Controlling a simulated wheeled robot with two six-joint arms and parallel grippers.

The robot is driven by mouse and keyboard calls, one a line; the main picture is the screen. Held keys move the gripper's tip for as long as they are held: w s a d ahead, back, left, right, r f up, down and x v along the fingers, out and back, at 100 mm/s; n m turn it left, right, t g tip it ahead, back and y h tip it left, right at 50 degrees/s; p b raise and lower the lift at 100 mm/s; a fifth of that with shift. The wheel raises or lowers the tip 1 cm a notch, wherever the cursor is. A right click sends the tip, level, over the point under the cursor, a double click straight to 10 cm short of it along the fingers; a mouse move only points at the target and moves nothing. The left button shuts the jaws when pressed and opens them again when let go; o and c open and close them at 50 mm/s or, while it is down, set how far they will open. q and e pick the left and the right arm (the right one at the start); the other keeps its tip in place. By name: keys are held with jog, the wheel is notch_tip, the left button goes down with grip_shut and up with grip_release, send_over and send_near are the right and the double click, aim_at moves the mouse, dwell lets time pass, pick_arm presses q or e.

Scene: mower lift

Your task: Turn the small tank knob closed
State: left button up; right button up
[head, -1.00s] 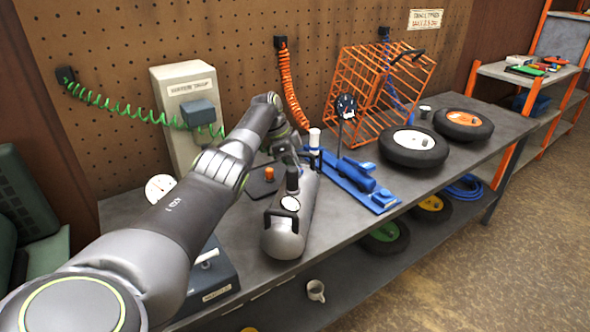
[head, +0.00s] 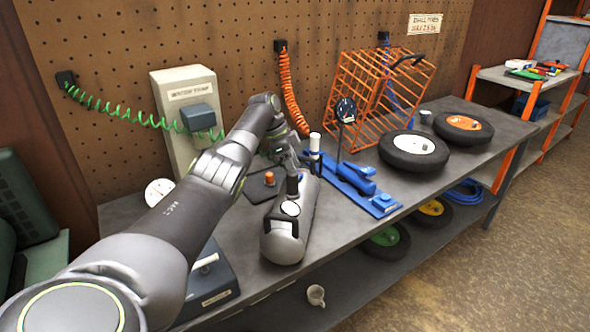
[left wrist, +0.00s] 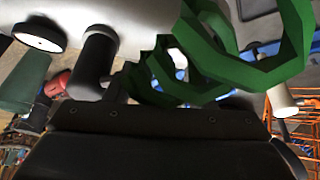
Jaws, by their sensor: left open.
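The grey tank (head: 287,240) lies on the bench with a dark handle at its near end and a white round gauge on top. A black upright cylinder (head: 292,184) stands on the tank behind the gauge; I cannot tell whether it is the small knob. My left gripper (head: 297,163) is open at the tank's far end, partly hidden by its own wrist. In the left wrist view the black cylinder (left wrist: 96,62) and white disc (left wrist: 38,34) show against a pale surface, beyond the dark gripper body. My right gripper is out of view.
Green coiled hose (left wrist: 225,55) is close in the left wrist view. A blue tool with a white-topped post (head: 315,143) stands right of the tank. An orange cage (head: 370,92) and tyres (head: 414,152) are farther right. An orange knob (head: 269,177) is left of the tank.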

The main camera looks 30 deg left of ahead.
pick_arm(q)
jog(key=b+v, duration=0.1)
jog(key=v, duration=1.5)
